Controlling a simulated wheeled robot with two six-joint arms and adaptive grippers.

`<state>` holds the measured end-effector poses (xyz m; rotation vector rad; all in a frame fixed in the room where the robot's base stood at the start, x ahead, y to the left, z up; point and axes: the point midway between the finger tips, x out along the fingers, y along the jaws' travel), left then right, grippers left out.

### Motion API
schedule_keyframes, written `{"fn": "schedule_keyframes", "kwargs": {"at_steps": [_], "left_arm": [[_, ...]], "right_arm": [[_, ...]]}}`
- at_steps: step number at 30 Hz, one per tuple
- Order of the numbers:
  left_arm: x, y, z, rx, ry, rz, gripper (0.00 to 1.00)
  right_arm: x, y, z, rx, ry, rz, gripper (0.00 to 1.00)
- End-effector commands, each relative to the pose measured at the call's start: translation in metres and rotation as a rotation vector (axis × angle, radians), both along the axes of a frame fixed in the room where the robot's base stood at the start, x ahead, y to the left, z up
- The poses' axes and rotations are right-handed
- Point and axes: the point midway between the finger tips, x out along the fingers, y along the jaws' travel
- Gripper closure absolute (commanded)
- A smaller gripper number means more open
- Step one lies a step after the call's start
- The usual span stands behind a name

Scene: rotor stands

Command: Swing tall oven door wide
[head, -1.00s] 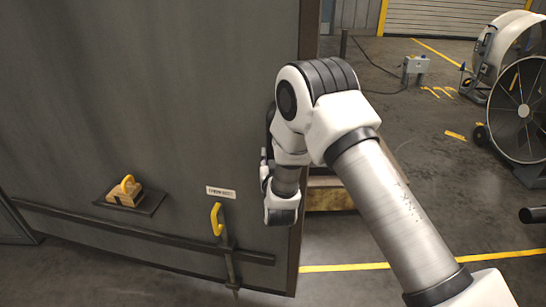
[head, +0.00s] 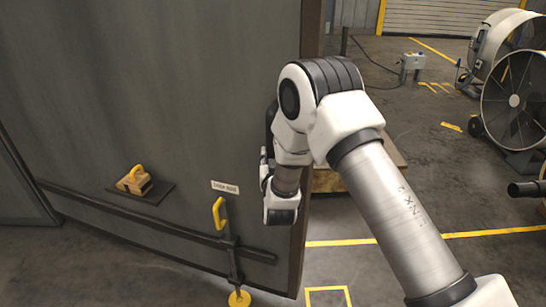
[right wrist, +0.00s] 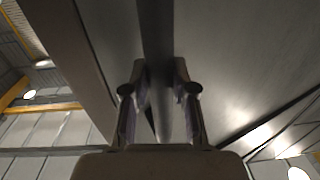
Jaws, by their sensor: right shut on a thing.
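The tall grey oven door (head: 160,90) fills the left half of the head view, its brown right edge standing free of any frame there. My right gripper is at the door's face near that edge; its fingers are hidden behind my arm in the head view. In the right wrist view my right gripper (right wrist: 160,88) is shut on a long dark bar (right wrist: 156,30), which looks like the door's handle. The door face (right wrist: 235,60) also shows there. My left gripper is not in view.
The door carries a yellow-handled latch (head: 218,214) with a rod down to a yellow disc (head: 239,299). A yellow-handled wooden block (head: 133,180) is on its ledge. A wooden pallet-like thing (head: 328,181) is behind my arm. Large fans (head: 514,101) stand right. Floor between is mostly open.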

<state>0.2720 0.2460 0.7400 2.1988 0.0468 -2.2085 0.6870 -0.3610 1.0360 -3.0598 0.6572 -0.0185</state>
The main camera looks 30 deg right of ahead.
Motion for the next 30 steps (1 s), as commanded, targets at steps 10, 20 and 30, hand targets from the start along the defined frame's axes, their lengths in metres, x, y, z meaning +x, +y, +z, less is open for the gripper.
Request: {"fn": "schedule_keyframes", "kwargs": {"at_steps": [10,20,30], "left_arm": [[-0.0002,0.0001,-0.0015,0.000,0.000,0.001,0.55],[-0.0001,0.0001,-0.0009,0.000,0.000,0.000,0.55],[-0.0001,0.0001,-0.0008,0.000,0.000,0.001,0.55]], "right_arm": [[-0.0030,0.0058,-0.0114,0.001,0.028,0.017,0.48],[-0.0019,0.0042,-0.0077,0.000,0.020,0.013,0.48],[-0.0019,0.0035,-0.0071,0.000,0.017,0.011,0.48]]}}
